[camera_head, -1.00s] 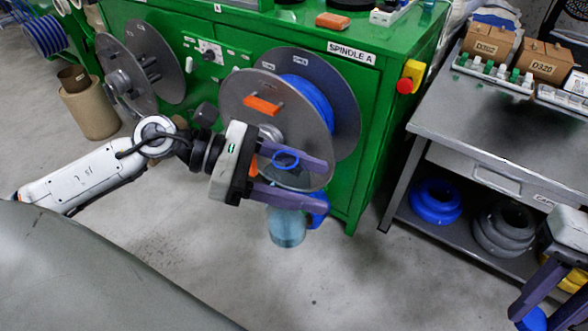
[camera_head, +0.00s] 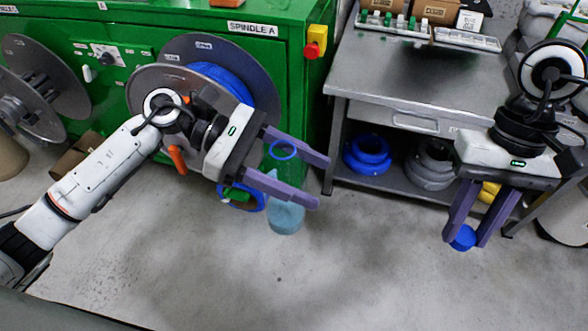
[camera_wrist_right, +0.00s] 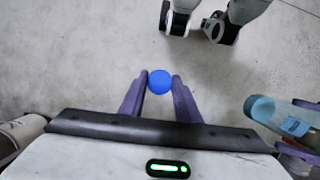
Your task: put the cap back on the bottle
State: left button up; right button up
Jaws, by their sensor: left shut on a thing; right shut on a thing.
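The bottle (camera_head: 286,217) is translucent teal, with a blue ring (camera_head: 282,150) around its top. My left gripper (camera_head: 322,183) is shut on it, one finger on each side, and holds it above the floor roughly upright. The bottle (camera_wrist_right: 278,114) also shows at the right of the right wrist view. The round blue cap (camera_head: 463,238) is between the fingertips of my right gripper (camera_head: 465,243), which is shut on it. In the right wrist view the cap (camera_wrist_right: 160,81) is clear of everything but the fingers. Cap and bottle are well apart.
A green machine (camera_head: 290,62) with cable spools stands behind my left arm. A grey workbench (camera_head: 410,80) stands at the back, with blue coils (camera_head: 367,155) and grey coils (camera_head: 430,166) on its lower shelf. The floor (camera_head: 350,265) between and in front of my grippers is clear.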

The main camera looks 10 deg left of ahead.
jog(key=w+a+r+m+t+y, duration=0.1)
jog(key=a+r+m, duration=0.6)
jog(key=a, duration=0.7)
jog(key=w+a+r+m+t+y, duration=0.1)
jog(key=w+a+r+m+y, duration=0.1)
jog(key=a+r+m, duration=0.5)
jog(key=w+a+r, duration=0.1)
jog(key=a+r, duration=0.2)
jog(key=a, duration=0.4)
jog(key=shift+w+a+r, duration=0.2)
jog(key=shift+a+r, duration=0.05)
jog(key=shift+a, duration=0.15)
jog(key=shift+f, duration=0.1)
notch_tip(320, 180, down, 4)
jog(key=shift+r, duration=0.1)
